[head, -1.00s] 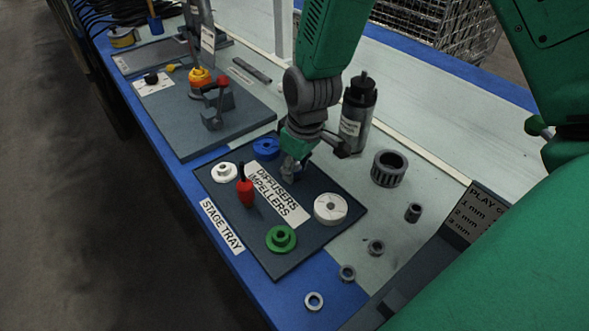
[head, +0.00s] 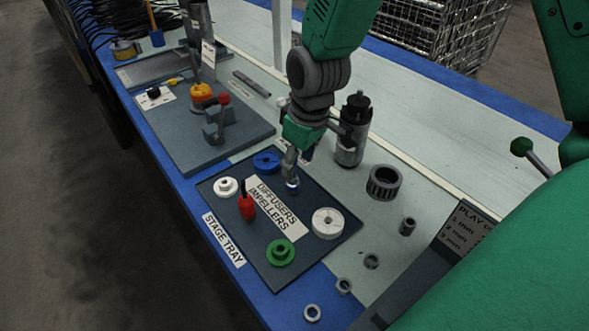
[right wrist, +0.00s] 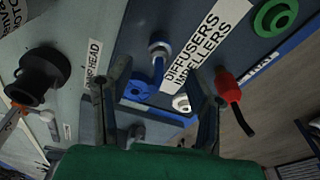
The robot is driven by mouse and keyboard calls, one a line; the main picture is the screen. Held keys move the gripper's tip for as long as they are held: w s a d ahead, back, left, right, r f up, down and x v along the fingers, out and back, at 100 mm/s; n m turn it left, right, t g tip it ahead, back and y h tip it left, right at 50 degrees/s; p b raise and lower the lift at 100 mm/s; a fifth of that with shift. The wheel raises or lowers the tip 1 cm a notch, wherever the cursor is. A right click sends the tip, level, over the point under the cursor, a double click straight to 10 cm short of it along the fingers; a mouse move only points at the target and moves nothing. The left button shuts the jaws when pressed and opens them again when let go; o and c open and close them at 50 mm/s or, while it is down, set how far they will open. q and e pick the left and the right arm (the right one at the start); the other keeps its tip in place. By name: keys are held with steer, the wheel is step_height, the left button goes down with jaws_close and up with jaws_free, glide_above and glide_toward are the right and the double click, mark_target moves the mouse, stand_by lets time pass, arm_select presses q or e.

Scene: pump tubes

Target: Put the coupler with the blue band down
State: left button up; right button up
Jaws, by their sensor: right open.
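The coupler with the blue band (head: 292,186) is a small grey cylinder standing upright on the dark stage tray (head: 325,252), between the blue and the white wheels. My right gripper (head: 290,169) is directly above it, pointing down. In the right wrist view the two fingers of my right gripper (right wrist: 161,78) are spread apart with nothing held. The coupler (right wrist: 159,50) shows there beyond the fingertips, its ring-shaped end up. The fingers partly cover the coupler in the head view. My left gripper does not show.
A blue wheel (head: 267,161), a white hub (head: 226,187), a red-handled tool (head: 247,207), a green wheel (head: 280,252) and a white wheel (head: 327,223) surround the coupler on the tray. A dark pump cylinder (head: 352,130) stands close behind my right wrist.

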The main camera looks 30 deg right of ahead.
steer(key=r, duration=0.1)
steer(key=r+p, duration=0.1)
steer(key=r, duration=0.2)
steer(key=shift+s+d+r, duration=0.15)
steer(key=shift+s+r, duration=0.1)
steer(key=shift+s, duration=0.05)
steer(key=shift+f, duration=0.1)
